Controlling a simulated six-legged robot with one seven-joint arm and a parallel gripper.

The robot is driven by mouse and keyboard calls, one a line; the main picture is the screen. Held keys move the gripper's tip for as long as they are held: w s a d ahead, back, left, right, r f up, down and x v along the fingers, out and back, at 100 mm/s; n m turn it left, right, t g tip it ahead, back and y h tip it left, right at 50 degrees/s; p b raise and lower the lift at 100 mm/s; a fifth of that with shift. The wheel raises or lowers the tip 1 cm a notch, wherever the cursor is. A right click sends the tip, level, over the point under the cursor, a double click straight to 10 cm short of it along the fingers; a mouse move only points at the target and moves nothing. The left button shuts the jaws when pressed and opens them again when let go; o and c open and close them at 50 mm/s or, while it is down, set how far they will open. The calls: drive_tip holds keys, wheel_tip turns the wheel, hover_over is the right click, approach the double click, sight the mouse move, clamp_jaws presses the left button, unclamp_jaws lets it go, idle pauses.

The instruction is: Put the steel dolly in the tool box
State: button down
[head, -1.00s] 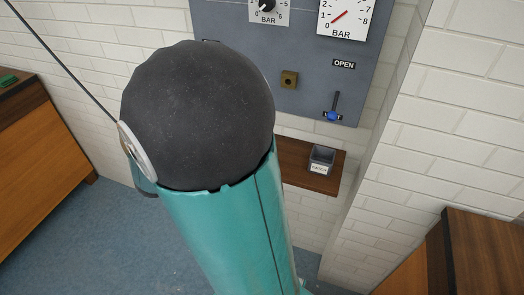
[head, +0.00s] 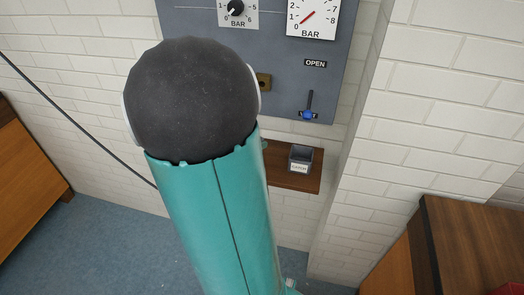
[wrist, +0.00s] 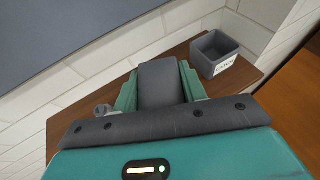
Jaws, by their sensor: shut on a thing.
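In the wrist view my gripper (wrist: 160,88) has its two teal fingers closed on a dark grey block (wrist: 161,80), which looks like the steel dolly. It is over or just in front of the wooden shelf; I cannot tell whether the block touches the shelf. In the head view my arm hides the block and most of my gripper. No tool box shows clearly. A sliver of something red (head: 508,290) lies on a wooden cabinet in the bottom right corner of the head view, too cut off to identify.
A small grey open bin (head: 300,160) with a white label stands on the wooden shelf (head: 291,182); it is right of my gripper in the wrist view (wrist: 216,52). A gauge panel (head: 290,78) with a blue-handled valve hangs above. A wooden cabinet (head: 470,240) stands at right. Blue floor is open at left.

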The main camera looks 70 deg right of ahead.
drive_tip(key=d+f, duration=0.3)
drive_tip(key=d, duration=0.1)
drive_tip(key=d+f, duration=0.4)
drive_tip(key=shift+s, duration=0.15)
drive_tip(key=shift+d+f, duration=0.15)
drive_tip(key=shift+f, duration=1.45)
drive_tip(key=shift+f, duration=0.15)
drive_tip(key=c, duration=0.8)
unclamp_jaws()
drive_tip(key=shift+f, duration=0.1)
drive_tip(key=shift+a+r, duration=0.2)
drive_tip(key=shift+r, duration=0.05)
drive_tip(key=v, duration=1.1)
drive_tip(key=shift+a+r, duration=0.1)
drive_tip(key=shift+a, duration=0.25)
